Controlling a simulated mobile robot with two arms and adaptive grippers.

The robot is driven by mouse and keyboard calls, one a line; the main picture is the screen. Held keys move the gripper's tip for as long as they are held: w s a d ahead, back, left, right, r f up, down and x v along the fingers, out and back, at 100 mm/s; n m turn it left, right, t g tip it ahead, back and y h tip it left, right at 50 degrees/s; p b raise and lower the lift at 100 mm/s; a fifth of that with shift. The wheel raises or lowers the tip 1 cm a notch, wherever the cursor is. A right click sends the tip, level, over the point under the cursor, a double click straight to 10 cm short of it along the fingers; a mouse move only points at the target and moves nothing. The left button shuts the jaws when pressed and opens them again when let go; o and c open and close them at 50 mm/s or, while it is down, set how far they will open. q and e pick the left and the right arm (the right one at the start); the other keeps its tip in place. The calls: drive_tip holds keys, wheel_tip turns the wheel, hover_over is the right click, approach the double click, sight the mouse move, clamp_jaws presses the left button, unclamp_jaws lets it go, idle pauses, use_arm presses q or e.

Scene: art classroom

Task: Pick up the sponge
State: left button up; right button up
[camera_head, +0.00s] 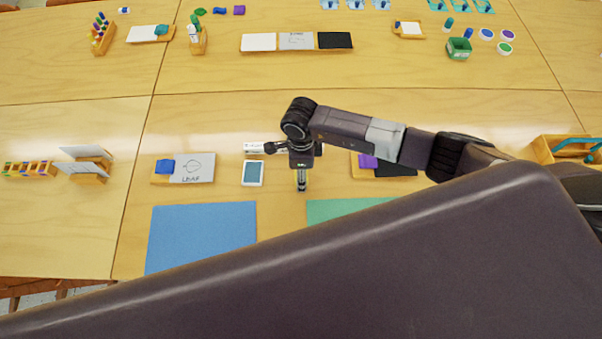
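I cannot tell for sure which thing is the sponge. Small soft-looking pieces that could be one are a blue piece (165,166) on a tray beside a "LEAF" card (195,168), and a purple piece (368,161) partly behind my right arm. My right gripper (301,183) points down over the near table between these two, just right of a small white-framed tablet-like item (253,173). Its fingers look narrow and close together, but they are too small to tell whether they hold anything. My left gripper is not in view.
Blue mat (200,232) and green mat (340,208) lie at the near edge, the green one partly hidden. A white labelled item (262,148) sits behind the gripper. A wooden caddy (548,150) stands right, folded cards (88,163) left. Bare tabletop (215,122) lies beyond.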

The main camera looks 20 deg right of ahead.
drive_tip(key=c, duration=0.6)
drive_tip(key=shift+r, duration=0.1)
wheel_tip(320, 180, up, 20)
drive_tip(key=b, duration=0.4)
